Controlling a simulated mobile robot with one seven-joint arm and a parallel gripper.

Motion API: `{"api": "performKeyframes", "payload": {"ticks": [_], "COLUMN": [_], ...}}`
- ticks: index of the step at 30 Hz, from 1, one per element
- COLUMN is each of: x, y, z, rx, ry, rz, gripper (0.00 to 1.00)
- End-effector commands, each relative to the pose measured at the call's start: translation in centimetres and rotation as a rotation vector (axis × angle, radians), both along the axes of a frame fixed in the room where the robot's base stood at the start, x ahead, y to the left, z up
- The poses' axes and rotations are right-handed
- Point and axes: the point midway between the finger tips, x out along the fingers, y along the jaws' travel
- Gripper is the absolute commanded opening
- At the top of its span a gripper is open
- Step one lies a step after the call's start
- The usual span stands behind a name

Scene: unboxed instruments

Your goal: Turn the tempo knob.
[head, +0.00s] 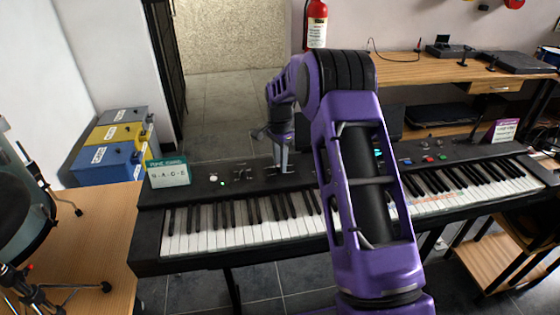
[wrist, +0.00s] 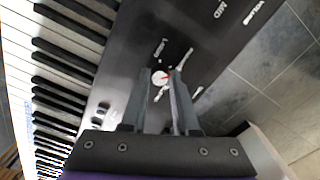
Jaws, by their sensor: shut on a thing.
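In the head view, my gripper (head: 281,168) points down at the panel, left of the middle of the keyboard (head: 153,222). There I cannot make out the knob at the fingertips.
A teal-topped card (head: 168,172) stands at the keyboard's left end, a purple-topped card (head: 501,131) near its right end. Blue and yellow boxes (head: 118,133) sit at left. A wooden desk (head: 425,70) with a fire extinguisher (head: 316,25) beside it is behind.

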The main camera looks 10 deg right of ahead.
Motion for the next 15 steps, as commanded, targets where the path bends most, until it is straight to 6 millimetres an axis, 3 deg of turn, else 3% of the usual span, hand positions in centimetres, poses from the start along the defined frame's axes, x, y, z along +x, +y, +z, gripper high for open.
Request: {"api": "performKeyframes", "payload": {"ticks": [15], "x": [0.07], "y": [0.07], "z": [0.10], "rx": [0.001], "ry": [-0.003], "rz": [0.210], "gripper": [0.00]}}
